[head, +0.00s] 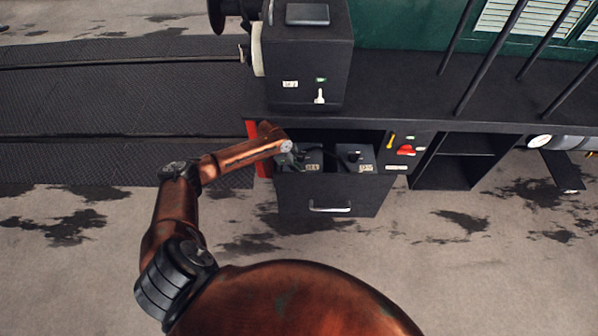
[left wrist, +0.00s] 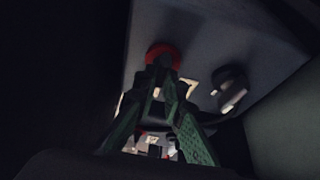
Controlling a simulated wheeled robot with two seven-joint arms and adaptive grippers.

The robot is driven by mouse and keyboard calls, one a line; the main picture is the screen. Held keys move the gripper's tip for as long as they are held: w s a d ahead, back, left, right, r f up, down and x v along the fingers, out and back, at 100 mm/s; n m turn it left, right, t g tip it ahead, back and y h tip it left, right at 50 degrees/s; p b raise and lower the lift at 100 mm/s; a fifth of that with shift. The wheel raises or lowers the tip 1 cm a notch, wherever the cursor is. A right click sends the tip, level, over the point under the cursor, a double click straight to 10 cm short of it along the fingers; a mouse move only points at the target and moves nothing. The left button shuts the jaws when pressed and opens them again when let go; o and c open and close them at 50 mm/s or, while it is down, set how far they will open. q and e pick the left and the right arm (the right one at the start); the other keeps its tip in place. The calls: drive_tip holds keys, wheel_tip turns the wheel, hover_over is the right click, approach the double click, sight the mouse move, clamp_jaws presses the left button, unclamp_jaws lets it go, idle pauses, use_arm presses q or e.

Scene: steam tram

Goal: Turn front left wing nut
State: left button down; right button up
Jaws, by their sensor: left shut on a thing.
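An open drawer (head: 325,192) below the dark bench holds two dark boxes with pale labels, a left box (head: 313,168) and a right box (head: 366,161). My left gripper (head: 296,159) reaches down at the left box's left side. In the left wrist view its green-padded fingers (left wrist: 160,75) converge in front of a red round piece (left wrist: 164,51) on a grey surface. They are shut on a small dark part there, taken as the front left wing nut; the fingers mostly hide its shape. My right gripper is not in view.
A dark box cabinet (head: 306,75) stands on the bench above the drawer. A red vertical piece (head: 252,130) is beside the drawer's left side. A panel with a red knob (head: 406,150) is at its right. In the left wrist view a dark rounded part (left wrist: 229,88) is right of the fingers.

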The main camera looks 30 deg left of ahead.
use_arm(q)
drive_tip(key=shift+a, duration=0.1)
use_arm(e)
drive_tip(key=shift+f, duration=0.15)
use_arm(q)
drive_tip(key=c, duration=2)
unclamp_jaws()
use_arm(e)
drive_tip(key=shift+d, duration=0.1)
use_arm(q)
drive_tip(key=v, duration=1.2)
